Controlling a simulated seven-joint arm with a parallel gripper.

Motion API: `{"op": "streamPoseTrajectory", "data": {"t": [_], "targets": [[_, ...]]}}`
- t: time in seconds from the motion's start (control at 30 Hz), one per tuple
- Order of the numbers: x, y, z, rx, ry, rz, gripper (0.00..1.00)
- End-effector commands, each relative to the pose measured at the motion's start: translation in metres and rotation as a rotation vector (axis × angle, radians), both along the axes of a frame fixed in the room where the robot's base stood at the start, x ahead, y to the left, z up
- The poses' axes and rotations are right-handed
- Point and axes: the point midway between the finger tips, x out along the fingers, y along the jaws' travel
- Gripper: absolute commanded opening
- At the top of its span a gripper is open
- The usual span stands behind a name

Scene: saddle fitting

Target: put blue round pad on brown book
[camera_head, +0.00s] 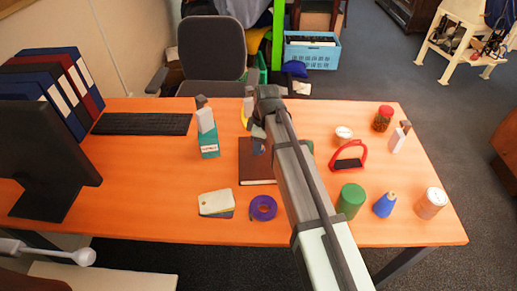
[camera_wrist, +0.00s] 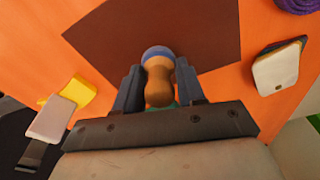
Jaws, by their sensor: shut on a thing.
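The blue round pad (camera_wrist: 157,51) shows in the wrist view as a blue rim under a brown wooden knob handle. My gripper (camera_wrist: 160,88) is shut on the handle, one finger on each side. The brown book (camera_wrist: 205,30) lies flat on the orange desk, and the pad is seen over it. I cannot tell whether the pad touches the book. In the head view the book (camera_head: 257,172) is partly hidden by my arm, and my gripper (camera_head: 258,140) is over its upper right part, with a little blue showing.
A teal box (camera_head: 209,145) stands left of the book. A purple tape roll (camera_head: 263,208) and a stack of cards (camera_head: 216,202) lie in front. Right of my arm are a red stirrup-like thing (camera_head: 349,157), a green can (camera_head: 351,200) and a blue cone-shaped bottle (camera_head: 384,205).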

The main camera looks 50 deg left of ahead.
Motion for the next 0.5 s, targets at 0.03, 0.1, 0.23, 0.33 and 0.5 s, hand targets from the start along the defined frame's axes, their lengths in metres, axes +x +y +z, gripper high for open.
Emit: {"op": "streamPoseTrajectory", "data": {"t": [0.03, 0.1, 0.23, 0.33, 0.5], "targets": [[0.000, 0.000, -0.007, -0.002, 0.001, 0.000, 0.10], [0.000, 0.000, -0.016, -0.002, 0.001, 0.000, 0.10], [0.000, 0.000, -0.027, -0.001, 0.001, 0.000, 0.10], [0.000, 0.000, -0.028, 0.000, 0.000, 0.000, 0.10], [0.000, 0.000, -0.028, 0.000, 0.000, 0.000, 0.10]]}}
